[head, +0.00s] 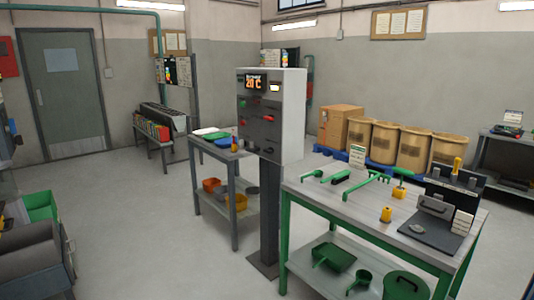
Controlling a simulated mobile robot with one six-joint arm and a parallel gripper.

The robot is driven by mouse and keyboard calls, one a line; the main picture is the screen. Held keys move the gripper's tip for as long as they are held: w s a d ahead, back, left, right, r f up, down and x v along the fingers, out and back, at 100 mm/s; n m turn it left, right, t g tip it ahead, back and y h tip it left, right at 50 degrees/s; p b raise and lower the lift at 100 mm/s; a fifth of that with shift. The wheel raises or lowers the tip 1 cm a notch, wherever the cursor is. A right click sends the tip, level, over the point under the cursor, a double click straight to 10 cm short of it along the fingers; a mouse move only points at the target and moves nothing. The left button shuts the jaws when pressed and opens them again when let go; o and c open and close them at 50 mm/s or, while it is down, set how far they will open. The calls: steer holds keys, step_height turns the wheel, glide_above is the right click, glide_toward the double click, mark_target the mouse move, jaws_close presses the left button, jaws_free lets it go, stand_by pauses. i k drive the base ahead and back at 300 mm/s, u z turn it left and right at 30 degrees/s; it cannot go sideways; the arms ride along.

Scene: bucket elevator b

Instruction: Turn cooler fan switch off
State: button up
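A grey control box (293,115) stands on a dark post (269,212) in the middle of the head view. Below are small green and red controls, including a red one (267,120) on the right side of the face. The labels are too small to read, so I cannot tell which control is the cooler fan switch or its position. My gripper is not in view.
A green-legged workbench (310,208) with green tools stands right of the post. A grey table (207,147) with bins below stands behind left. Brown drums (412,148) line the back. Open floor (150,230) lies in front and left of the post.

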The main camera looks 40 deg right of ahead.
mark_target(270, 150)
steer(key=z, duration=0.35)
steer(key=i, duration=2.15)
steer(key=u, duration=0.35)
